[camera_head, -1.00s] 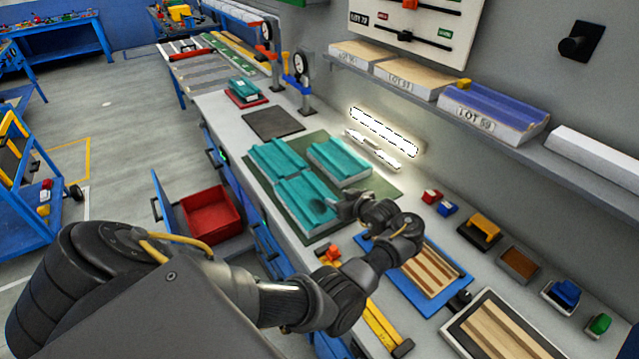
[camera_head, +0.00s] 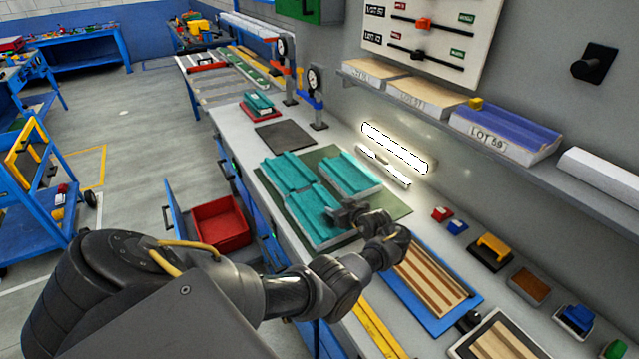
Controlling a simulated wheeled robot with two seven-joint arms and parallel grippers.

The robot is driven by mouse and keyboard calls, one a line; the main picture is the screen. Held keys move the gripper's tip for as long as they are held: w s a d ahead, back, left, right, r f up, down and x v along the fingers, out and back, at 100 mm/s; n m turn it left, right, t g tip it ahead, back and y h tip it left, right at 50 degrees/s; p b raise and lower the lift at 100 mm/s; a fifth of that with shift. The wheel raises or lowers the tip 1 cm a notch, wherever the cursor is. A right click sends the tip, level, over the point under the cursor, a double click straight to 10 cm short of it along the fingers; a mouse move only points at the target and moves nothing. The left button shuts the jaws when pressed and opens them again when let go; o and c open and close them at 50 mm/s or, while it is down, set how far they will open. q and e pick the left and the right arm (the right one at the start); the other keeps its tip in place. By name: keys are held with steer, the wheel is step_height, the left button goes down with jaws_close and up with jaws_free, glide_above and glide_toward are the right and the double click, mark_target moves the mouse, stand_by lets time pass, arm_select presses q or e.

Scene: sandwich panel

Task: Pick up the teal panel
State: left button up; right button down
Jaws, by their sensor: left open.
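Several teal ribbed panels are in view. Three lie on a dark green mat (camera_head: 396,208) on the bench: one at the back left (camera_head: 284,169), one at the right (camera_head: 348,176) and one at the front (camera_head: 312,207). Another teal panel (camera_head: 257,102) sits on a red base farther along the bench. My left gripper (camera_head: 338,214) is open, at the right end of the front panel, with its fingers covering part of that end. I cannot tell whether they touch it. My right gripper is not in view.
A blue tray with striped wood (camera_head: 431,277) lies right of my left wrist. An open drawer with a red bin (camera_head: 220,224) juts out at the left. A lit lamp (camera_head: 395,147) and a shelf (camera_head: 590,195) are along the wall. A dark pad (camera_head: 279,134) lies bare beyond the mat.

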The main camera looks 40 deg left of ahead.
mark_target(332, 205)
arm_select(q)
steer(key=shift+x, duration=1.75)
steer(key=shift+w+d+f, duration=0.1)
steer(key=shift+c, duration=0.5)
jaws_close()
